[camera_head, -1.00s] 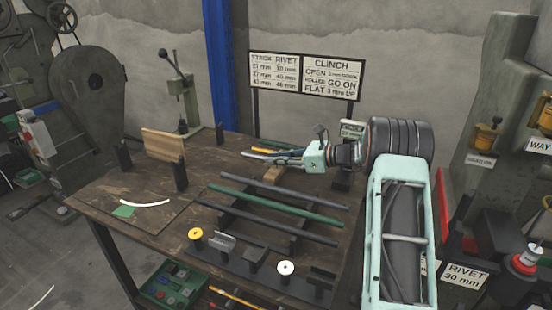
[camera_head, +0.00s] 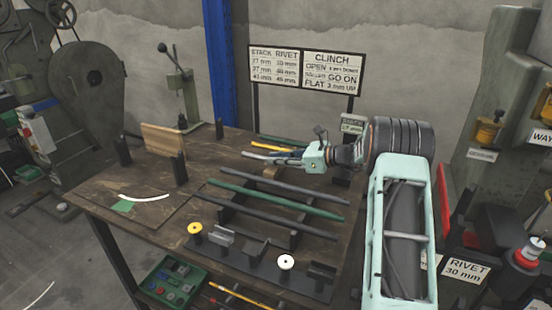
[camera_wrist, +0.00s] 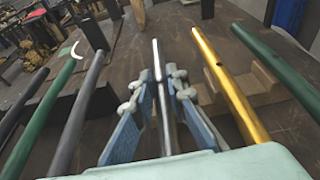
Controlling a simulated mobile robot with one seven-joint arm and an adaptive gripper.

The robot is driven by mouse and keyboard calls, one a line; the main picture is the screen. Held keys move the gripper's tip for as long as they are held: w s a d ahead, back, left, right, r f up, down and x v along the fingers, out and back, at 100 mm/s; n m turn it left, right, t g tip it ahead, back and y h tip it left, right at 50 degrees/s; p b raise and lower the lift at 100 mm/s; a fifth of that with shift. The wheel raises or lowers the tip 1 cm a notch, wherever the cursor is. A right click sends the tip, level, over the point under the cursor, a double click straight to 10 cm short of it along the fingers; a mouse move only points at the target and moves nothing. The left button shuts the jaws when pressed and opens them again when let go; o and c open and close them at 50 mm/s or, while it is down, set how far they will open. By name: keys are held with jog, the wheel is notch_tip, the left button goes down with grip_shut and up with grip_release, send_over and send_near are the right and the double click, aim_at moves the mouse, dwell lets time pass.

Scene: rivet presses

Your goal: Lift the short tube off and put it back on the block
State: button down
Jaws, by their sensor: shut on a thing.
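My gripper (camera_wrist: 160,88) is shut on a short silver-grey tube (camera_wrist: 161,65), with a blue-padded finger on each side of it. In the head view my gripper (camera_head: 285,157) is over the back of the bench, and the tube (camera_head: 252,154) sticks out to its left. A notched wooden block (camera_wrist: 262,78) lies to the right of the held tube in the wrist view, under a yellow tube (camera_wrist: 222,75). The block (camera_head: 270,173) shows partly below my gripper in the head view. I cannot tell the height of the tube above the bench.
Two grey tubes and a green tube (camera_head: 290,204) lie on a dark rack in front of my gripper. Another green tube (camera_wrist: 278,60) lies beyond the yellow one. A wooden board (camera_head: 163,141) stands at left. A sign (camera_head: 304,72) stands behind the bench.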

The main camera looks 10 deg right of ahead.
jog(key=shift+f+b, duration=0.3)
jog(key=shift+f, duration=0.4)
jog(key=c, duration=1.8)
grip_release()
jog(key=shift+d, duration=0.1)
jog(key=v, duration=1.2)
jog(key=shift+s, duration=0.1)
jog(key=shift+a, duration=0.2)
